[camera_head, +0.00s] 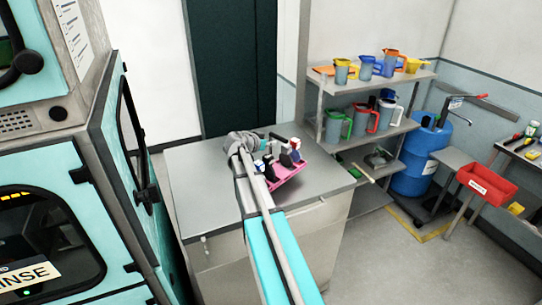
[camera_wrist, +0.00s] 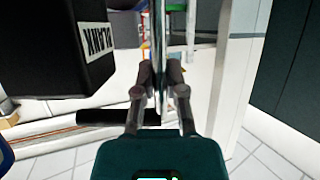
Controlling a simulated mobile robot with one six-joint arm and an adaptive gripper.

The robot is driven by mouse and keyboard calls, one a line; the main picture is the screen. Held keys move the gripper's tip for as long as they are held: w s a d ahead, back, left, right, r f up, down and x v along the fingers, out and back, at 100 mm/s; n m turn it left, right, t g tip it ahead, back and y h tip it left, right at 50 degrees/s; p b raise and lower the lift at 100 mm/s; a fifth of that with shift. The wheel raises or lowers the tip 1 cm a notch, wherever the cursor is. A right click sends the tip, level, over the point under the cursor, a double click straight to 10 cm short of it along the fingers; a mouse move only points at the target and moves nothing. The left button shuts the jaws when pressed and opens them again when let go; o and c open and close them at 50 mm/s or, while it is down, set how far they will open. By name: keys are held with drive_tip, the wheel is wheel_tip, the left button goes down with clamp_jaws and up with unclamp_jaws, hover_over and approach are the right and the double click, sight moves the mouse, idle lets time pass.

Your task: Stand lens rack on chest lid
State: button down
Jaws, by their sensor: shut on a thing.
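The lens rack (camera_head: 289,176) is a pink tray carrying several small dark, white and blue items. In the head view it is over the right part of the chest lid (camera_head: 212,184), a flat grey top, and looks tilted. I cannot tell whether it touches the lid. My gripper (camera_wrist: 160,78) is shut on an upright metal bar (camera_wrist: 160,40) in the wrist view, which looks like the rack's handle. A black block labelled BLANK (camera_wrist: 98,40) is close at upper left there. My arm and wrist hide part of the rack and lid in the head view.
Left of the chest is a teal machine (camera_head: 120,150). Right of it stands a shelf (camera_head: 372,135) with jugs. Farther right are a blue drum (camera_head: 415,172) and a red bin (camera_head: 487,187). The lid's left and front right parts are bare.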

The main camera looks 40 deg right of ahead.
drive_tip(key=shift+w+d+f+b, duration=0.2)
drive_tip(key=shift+w+f+b, duration=0.1)
drive_tip(key=shift+w+f, duration=0.2)
drive_tip(key=shift+f, duration=0.1)
drive_tip(key=shift+w+d+f+b, duration=0.1)
drive_tip(key=shift+w+f+b, duration=0.05)
drive_tip(key=shift+f+b, duration=0.9)
drive_tip(key=shift+w+f+b, duration=0.15)
drive_tip(key=shift+f+b, duration=0.75)
drive_tip(key=shift+b, duration=0.1)
drive_tip(key=shift+f, duration=0.15)
drive_tip(key=c, duration=0.7)
unclamp_jaws()
drive_tip(key=shift+r, duration=0.2)
drive_tip(key=p+v, duration=0.4)
drive_tip(key=v, duration=0.8)
drive_tip(key=shift+p, duration=0.35)
